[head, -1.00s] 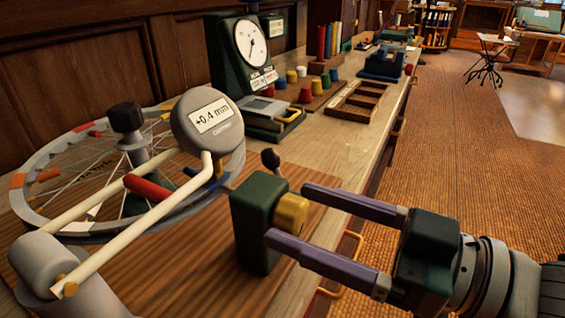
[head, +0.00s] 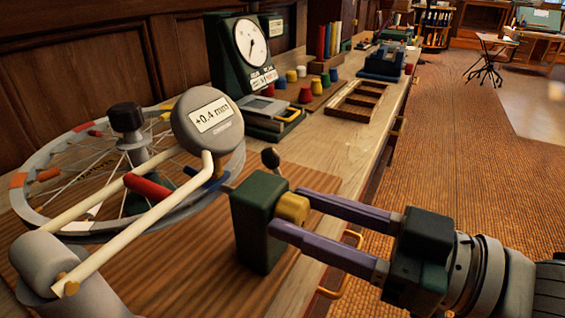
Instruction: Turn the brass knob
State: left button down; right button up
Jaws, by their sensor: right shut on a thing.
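The brass knob (head: 292,208) sticks out from the right face of a dark green block (head: 257,225) on the wooden bench. My right gripper (head: 284,209) comes in from the right with two purple fingers. Its fingertips are on either side of the knob and the jaws are shut on it. The near finger covers part of the knob's lower edge. My left gripper is not in view.
A spoked wheel (head: 40,183) lies left of the block, with a round gauge (head: 208,124) reading +0.4 mm above it. A green dial scale (head: 222,70), coloured pegs (head: 305,95) and a wooden tray (head: 343,113) stand farther along the bench. Open floor lies to the right.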

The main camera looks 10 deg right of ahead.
jog(key=shift+n, duration=0.3)
grip_shut()
jog(key=n, duration=0.3)
jog(key=shift+n, duration=0.3)
jog(key=n, duration=0.4)
jog(key=shift+s+a+f+n+b, duration=0.1)
jog(key=shift+n+b, duration=0.2)
jog(key=n+b, duration=0.1)
jog(key=n, duration=0.3)
jog(key=n+b, duration=0.1)
jog(key=n, duration=0.3)
jog(key=shift+f+n, duration=0.1)
jog(key=shift+n, duration=0.3)
jog(key=o, duration=1.3)
grip_release()
jog(key=shift+c, duration=0.2)
